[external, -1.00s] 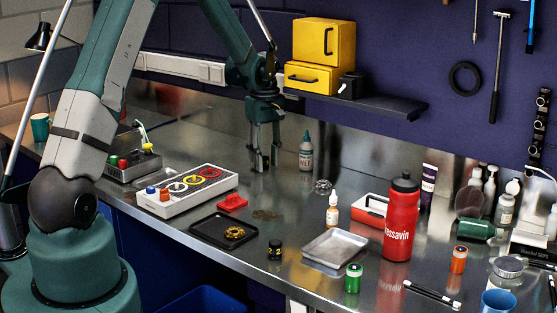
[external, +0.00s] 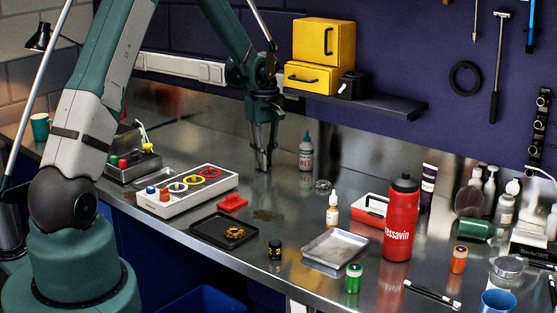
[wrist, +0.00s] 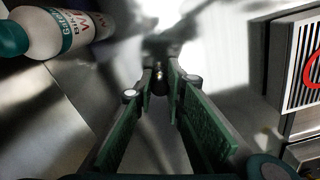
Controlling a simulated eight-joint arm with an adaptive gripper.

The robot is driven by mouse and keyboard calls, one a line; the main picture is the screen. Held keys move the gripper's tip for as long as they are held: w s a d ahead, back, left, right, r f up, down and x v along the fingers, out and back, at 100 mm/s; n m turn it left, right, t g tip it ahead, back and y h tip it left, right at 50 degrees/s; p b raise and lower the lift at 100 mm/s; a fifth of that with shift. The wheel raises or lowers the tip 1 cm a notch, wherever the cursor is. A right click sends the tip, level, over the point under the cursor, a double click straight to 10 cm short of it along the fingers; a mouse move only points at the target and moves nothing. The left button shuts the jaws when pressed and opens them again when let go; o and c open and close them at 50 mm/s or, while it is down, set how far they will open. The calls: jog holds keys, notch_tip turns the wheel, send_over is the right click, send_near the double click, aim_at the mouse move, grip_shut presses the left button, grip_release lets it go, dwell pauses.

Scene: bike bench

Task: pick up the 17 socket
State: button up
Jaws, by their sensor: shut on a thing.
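My gripper (external: 262,168) points straight down at the steel bench top, left of the white and teal bottle (external: 306,152). In the wrist view my gripper (wrist: 160,82) has its green-padded fingers drawn together at the tips on a small dark round piece, the socket (wrist: 158,78). A small bright glint shows on it. No number can be read on it, and most of it is hidden by the fingertips. In the external view the piece is too small and covered to make out. The fingertips are at or just above the bench surface.
The white box with coloured rings (external: 187,190) is left of my gripper. A black tray (external: 224,243), a red clip (external: 232,201) and a black numbered pot (external: 275,249) stand nearer. A shelf (external: 380,103) is above right.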

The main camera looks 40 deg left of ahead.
jog(key=shift+r, duration=0.15)
notch_tip(320, 180, up, 28)
dwell(0.7)
